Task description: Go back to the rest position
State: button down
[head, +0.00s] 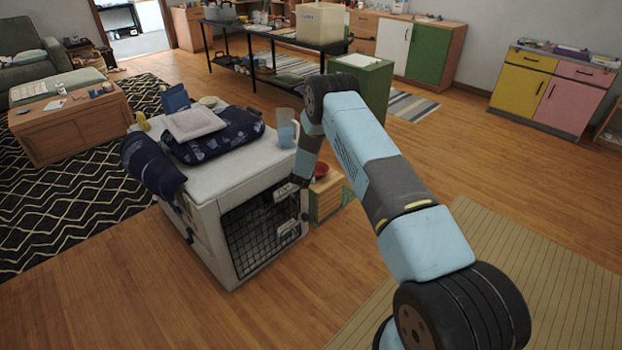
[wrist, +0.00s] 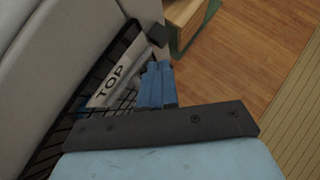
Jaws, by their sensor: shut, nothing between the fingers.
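My gripper (wrist: 158,70) shows in the wrist view with its blue fingers together and nothing between them. It is low in front of the wire door of a pet crate (head: 240,268), close to a white label reading "TOP" (wrist: 110,92). I cannot tell whether the fingers touch the door. In the head view my arm reaches up from the lower right, bends at a high elbow and drops to the crate's right front edge. The gripper itself is hard to make out there.
A wooden box (head: 326,198) with a red bowl (head: 320,172) stands right of the crate. Wood floor is clear in front.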

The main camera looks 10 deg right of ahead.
jog(key=s+d+r+m+h, duration=0.1)
jog(key=s+d+r+m, duration=0.15)
jog(key=r, duration=0.65)
jog(key=s+d+r+m+h, duration=0.1)
jog(key=d+r+m+h, duration=0.2)
jog(key=r, duration=0.7)
jog(key=s+d+r+m, duration=0.1)
jog(key=d+r+m, duration=0.3)
jog(key=r, duration=0.5)
jog(key=s+d+r+m+g+h, duration=0.1)
jog(key=s+d+r+m, duration=0.3)
jog(key=s+r, duration=0.5)
jog(key=s+d+r+m+g+h, duration=0.1)
jog(key=s+d+r+m, duration=0.35)
jog(key=r, duration=0.75)
jog(key=s+r+m+g+y, duration=0.1)
jog(key=s+r+m, duration=0.35)
jog(key=s, duration=0.65)
jog(key=s+r+m+g+y, duration=0.1)
jog(key=s+r+m, duration=0.35)
jog(key=s, duration=0.55)
jog(key=s+a+m+y, duration=0.2)
jog(key=s+a+m, duration=0.1)
jog(key=s, duration=0.8)
jog(key=s+a+r+m+y, duration=0.1)
jog(key=s+a+m+y, duration=0.2)
jog(key=s, duration=0.7)
jog(key=shift+s+a+r+m+y, duration=0.3)
jog(key=shift+s+a+m, duration=0.1)
jog(key=shift+a+m, duration=0.3)
